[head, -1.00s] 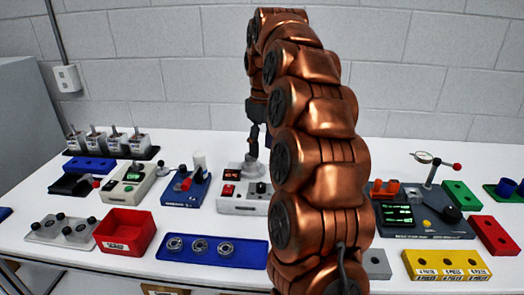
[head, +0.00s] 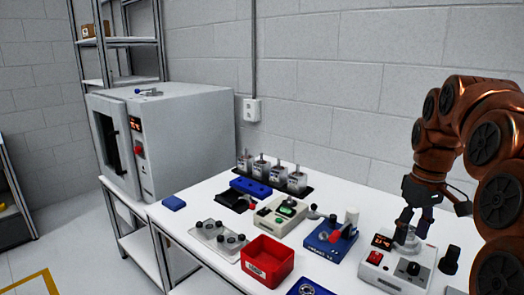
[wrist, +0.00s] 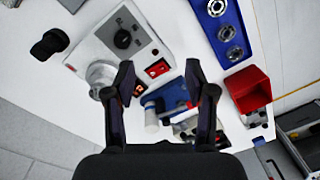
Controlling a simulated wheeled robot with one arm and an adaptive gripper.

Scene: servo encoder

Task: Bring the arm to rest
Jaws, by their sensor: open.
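My copper arm (head: 490,150) is raised and curved at the right of the head view, partly cut off by the frame edge. Its black gripper (head: 412,226) points down over a white device (head: 388,278) with a red display, a red switch and a black knob. In the wrist view my gripper (wrist: 160,72) is open, with nothing between its fingers. The round silver fixture (wrist: 102,76) of that device shows just left of the left finger. I cannot tell the exact height of the fingertips above the device.
A blue unit (head: 330,240) and a red bin (head: 267,262) stand left of the device. Several gripper-like metal pieces (head: 278,174) stand at the table's back. A grey oven (head: 185,130) is at the left. A black knobbed piece (wrist: 48,44) lies beside the device.

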